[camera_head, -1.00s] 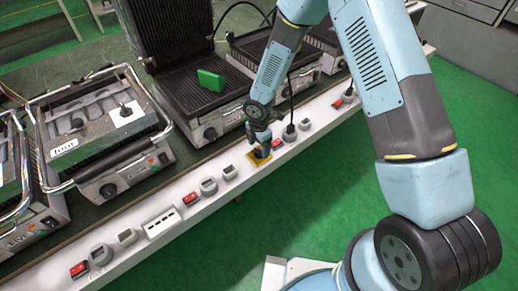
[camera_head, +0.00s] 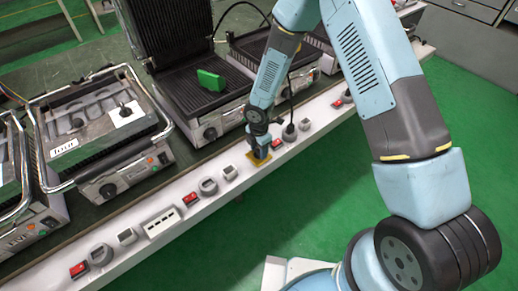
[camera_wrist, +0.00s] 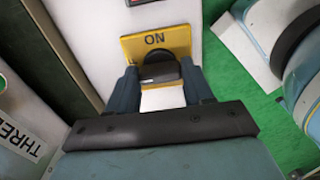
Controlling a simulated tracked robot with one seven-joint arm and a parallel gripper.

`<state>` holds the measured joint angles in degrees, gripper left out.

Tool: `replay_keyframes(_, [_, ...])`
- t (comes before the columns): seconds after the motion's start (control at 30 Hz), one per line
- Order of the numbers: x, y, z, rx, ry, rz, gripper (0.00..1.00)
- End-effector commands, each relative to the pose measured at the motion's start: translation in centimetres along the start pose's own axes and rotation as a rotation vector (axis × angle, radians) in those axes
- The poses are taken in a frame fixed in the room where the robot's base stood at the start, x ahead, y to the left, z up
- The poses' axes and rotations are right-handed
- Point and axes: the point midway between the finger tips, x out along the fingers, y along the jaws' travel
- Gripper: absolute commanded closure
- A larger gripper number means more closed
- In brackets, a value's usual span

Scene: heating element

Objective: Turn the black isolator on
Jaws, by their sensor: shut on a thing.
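The black isolator (camera_wrist: 158,72) is a dark rotary knob on a yellow plate (camera_wrist: 158,40) marked "ON" at its top edge in the wrist view. My gripper (camera_wrist: 160,88) is shut on the knob, with one dark finger on each side of it. In the head view my gripper (camera_head: 259,150) is over the yellow plate (camera_head: 262,162) on the white front panel and hides the knob. Part of the plate's lower area is covered by the knob and fingers.
The white panel (camera_head: 215,198) also carries red switches (camera_head: 190,199), round sockets (camera_head: 208,186) and a white socket block (camera_head: 162,223). Contact grills (camera_head: 100,130) stand on the bench behind it. A green block (camera_head: 211,80) lies on one grill. Green floor is open in front.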

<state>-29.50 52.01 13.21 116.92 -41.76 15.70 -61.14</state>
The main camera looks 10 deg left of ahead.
Motion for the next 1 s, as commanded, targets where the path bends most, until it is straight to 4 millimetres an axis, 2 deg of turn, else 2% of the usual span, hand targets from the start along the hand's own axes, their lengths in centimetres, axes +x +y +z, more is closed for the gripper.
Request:
replay_keyframes(0.03, [-0.02,0.04,0.00,0.000,0.000,0.001,0.70])
replay_keyframes(0.13, [-0.02,0.05,-0.01,0.000,0.000,0.001,0.79])
replay_keyframes(0.47, [-0.04,0.08,-0.02,0.050,0.000,0.001,0.79])
replay_keyframes(0.67, [-0.06,0.09,-0.02,0.168,0.000,0.002,0.79])
replay_keyframes(1.0, [-0.08,0.14,0.00,0.479,0.000,0.003,0.79])
